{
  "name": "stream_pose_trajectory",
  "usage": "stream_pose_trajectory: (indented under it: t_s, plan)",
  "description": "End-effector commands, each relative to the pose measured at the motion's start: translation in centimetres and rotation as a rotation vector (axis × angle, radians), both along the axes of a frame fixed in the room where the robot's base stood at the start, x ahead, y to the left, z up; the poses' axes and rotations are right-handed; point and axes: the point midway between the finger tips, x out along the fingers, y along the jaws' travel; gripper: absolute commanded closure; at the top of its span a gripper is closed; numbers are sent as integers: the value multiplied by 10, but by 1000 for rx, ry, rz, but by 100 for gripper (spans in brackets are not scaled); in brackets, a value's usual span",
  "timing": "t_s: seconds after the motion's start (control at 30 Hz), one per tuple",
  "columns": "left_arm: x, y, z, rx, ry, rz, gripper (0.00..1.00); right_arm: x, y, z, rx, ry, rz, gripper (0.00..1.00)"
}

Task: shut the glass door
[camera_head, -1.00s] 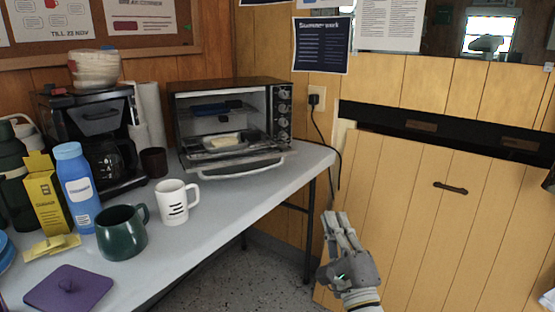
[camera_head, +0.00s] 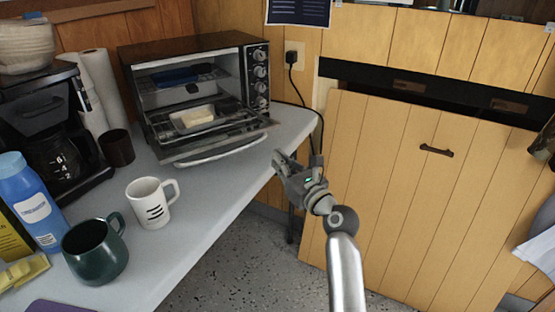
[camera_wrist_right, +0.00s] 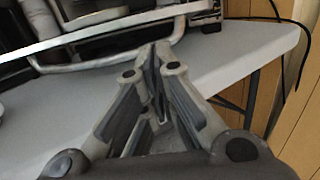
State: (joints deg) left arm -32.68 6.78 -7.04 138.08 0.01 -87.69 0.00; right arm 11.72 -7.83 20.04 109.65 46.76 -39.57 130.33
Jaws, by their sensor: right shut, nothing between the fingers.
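The glass door (camera_head: 222,138) belongs to the toaster oven (camera_head: 193,88) on the table. It is folded down, open, with its metal handle bar at the front edge. Inside the oven are a dish with a pale block (camera_head: 193,118) and a blue item on the rack. My right gripper (camera_head: 278,156) is shut and empty, just right of the door handle's end near the table edge. In the right wrist view its fingertips (camera_wrist_right: 158,46) overlap the right part of the handle bar (camera_wrist_right: 110,62); I cannot tell whether they touch it. My left gripper is not in view.
A white mug (camera_head: 150,203), a dark green mug (camera_head: 94,250) and a blue bottle (camera_head: 30,203) stand on the table (camera_head: 195,215) left of my arm. A dark cup (camera_head: 117,148) stands beside the oven. A cord (camera_head: 314,115) hangs behind its right side.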

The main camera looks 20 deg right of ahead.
Motion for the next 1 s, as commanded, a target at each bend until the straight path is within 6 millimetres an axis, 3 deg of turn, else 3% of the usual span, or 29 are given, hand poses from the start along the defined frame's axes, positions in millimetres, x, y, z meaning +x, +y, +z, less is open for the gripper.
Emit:
stream_pose_trajectory:
  t_s: [0.13, 0.4, 0.6, 1.0]
  plan:
    - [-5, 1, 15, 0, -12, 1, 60, 26, 4, 1, -3, -2, 0, 100]
    - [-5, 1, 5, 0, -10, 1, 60, 63, 10, 4, -2, -1, 0, 100]
    - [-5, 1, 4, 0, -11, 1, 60, 73, 11, 6, -3, -1, -1, 100]
    - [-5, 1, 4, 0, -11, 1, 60, 73, 11, 6, -4, -1, -1, 100]
